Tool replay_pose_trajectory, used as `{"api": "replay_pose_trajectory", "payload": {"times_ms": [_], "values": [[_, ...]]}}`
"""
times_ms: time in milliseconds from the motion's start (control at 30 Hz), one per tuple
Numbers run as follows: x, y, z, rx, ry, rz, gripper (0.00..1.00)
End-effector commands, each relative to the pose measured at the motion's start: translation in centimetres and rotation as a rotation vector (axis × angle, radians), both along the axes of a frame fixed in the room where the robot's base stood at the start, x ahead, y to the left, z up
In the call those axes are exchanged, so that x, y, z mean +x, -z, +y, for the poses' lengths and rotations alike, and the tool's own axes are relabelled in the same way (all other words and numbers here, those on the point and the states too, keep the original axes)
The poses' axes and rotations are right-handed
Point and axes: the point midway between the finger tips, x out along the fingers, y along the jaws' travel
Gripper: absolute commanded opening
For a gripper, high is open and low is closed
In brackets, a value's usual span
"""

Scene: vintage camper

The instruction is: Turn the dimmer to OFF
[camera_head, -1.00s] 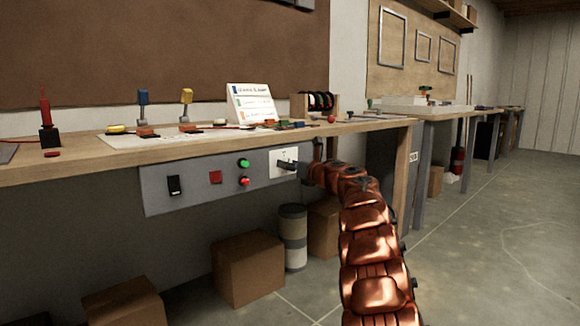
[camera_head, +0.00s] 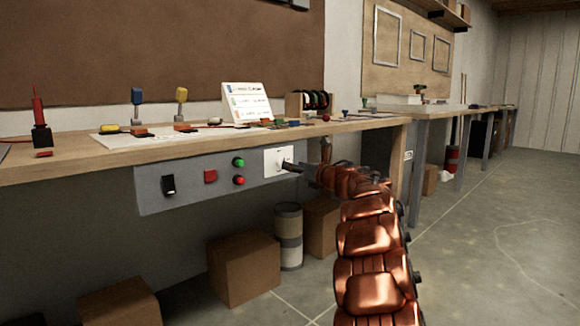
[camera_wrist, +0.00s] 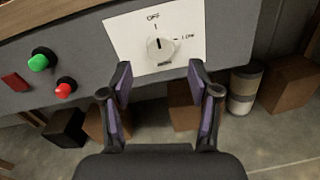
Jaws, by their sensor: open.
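The dimmer is a round pale knob (camera_wrist: 160,48) on a white plate marked OFF at the top and LOW at the right. A marking below the knob is too small to read. I cannot tell for sure where the knob's pointer stands. In the head view the white plate (camera_head: 272,160) is at the right end of the grey panel, with the knob partly hidden by my gripper. My gripper (camera_wrist: 160,76) is open and empty, its two fingers apart on either side below the knob, not touching it. In the head view my gripper (camera_head: 290,168) is just right of the plate.
The grey panel (camera_head: 150,188) also carries a black switch (camera_head: 168,185), a red square button (camera_head: 210,176), a green button (camera_head: 238,162) and a red round button (camera_head: 239,181). The workbench top (camera_head: 70,164) overhangs it. Boxes (camera_head: 245,268) and a canister (camera_head: 289,237) stand below.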

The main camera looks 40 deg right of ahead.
Motion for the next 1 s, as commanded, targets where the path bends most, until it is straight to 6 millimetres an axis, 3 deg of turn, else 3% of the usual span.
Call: {"api": "replay_pose_trajectory", "payload": {"times_ms": [500, 1000], "values": [[-6.0, 0.0, 0.5, 0.001, -0.001, 0.0, 0.61], [-6.7, 0.1, 0.6, 0.001, -0.001, 0.0, 0.61]]}}
